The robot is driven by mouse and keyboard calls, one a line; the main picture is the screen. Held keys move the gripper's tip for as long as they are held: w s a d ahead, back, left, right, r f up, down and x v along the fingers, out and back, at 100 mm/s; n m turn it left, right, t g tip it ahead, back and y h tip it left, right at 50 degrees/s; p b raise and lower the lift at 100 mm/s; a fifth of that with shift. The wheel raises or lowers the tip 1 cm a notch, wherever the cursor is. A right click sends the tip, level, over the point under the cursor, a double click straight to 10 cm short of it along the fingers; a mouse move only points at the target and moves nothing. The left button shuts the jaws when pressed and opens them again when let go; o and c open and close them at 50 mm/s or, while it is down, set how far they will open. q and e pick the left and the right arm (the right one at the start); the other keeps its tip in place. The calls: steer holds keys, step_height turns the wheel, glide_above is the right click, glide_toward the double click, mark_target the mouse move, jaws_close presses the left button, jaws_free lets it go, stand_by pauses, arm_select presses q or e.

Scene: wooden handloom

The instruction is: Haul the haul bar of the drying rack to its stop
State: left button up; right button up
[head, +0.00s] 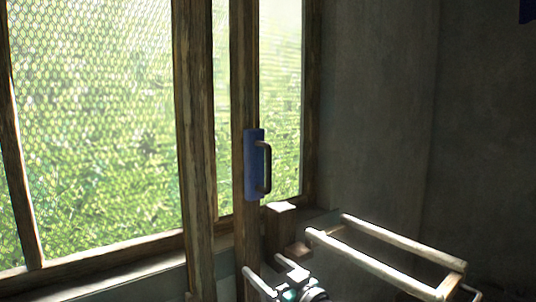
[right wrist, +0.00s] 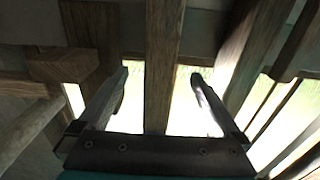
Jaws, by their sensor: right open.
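A dark grey handle on a blue plate (head: 251,165) is fixed to a wooden post in front of the window in the head view. A frame of pale wooden rails (head: 385,237) stands at the lower right. I cannot tell which part is the haul bar. My right gripper (head: 262,264) is at the bottom of the head view, below the blue plate and left of the pale rails. In the right wrist view its two fingers (right wrist: 160,76) are spread apart. A wooden beam (right wrist: 162,40) shows between them, and contact cannot be told. My left gripper is out of view.
A mesh-covered window (head: 95,120) with wooden posts fills the left. A short wooden block (head: 281,219) stands close above my right gripper. A bare grey wall (head: 380,100) is at the right. Other beams cross both sides of the right wrist view.

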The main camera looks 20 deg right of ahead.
mark_target(270, 170)
step_height(270, 170, up, 23)
steer(key=p, duration=0.6)
steer(key=shift+r, duration=0.15)
jaws_close()
stand_by(0.5)
